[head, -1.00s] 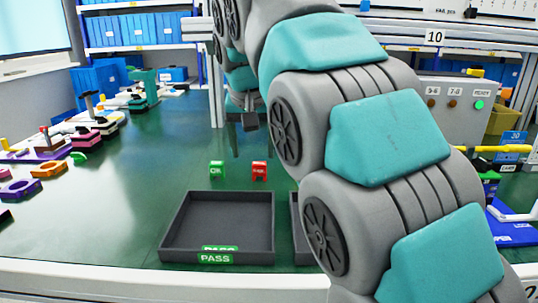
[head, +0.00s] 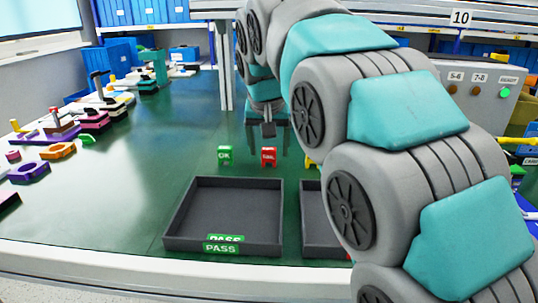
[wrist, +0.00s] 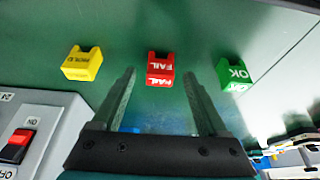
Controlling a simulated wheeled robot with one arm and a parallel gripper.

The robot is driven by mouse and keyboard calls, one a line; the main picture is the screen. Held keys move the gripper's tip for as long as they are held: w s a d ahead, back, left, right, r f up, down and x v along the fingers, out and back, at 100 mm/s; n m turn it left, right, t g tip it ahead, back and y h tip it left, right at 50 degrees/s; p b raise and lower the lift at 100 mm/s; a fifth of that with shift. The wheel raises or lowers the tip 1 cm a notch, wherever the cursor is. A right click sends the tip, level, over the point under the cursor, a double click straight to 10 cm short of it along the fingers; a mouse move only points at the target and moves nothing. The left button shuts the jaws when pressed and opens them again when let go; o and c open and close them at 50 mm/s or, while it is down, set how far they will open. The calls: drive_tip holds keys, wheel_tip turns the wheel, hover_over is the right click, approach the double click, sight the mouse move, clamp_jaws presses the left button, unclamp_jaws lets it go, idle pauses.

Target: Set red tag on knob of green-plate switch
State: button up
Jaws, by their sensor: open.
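The red tag (head: 269,157), marked FAIL, stands on the green bench top behind the trays. In the wrist view the red tag (wrist: 161,70) appears beyond the fingertips, roughly midway between them. My gripper (wrist: 162,82) is open and empty, with its two fingers apart on either side of that line of sight. I cannot make out a switch with a green plate in either view.
A green OK tag (head: 225,155) and a yellow tag (wrist: 82,65) flank the red one. A dark PASS tray (head: 172,225) sits in front, with another beside it. A grey box with a red rocker (wrist: 16,146) is close left in the wrist view. A panel (head: 477,112) stands right.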

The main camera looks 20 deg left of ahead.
drive_tip(key=shift+x, duration=0.9)
drive_tip(key=shift+r, duration=0.1)
clamp_jaws()
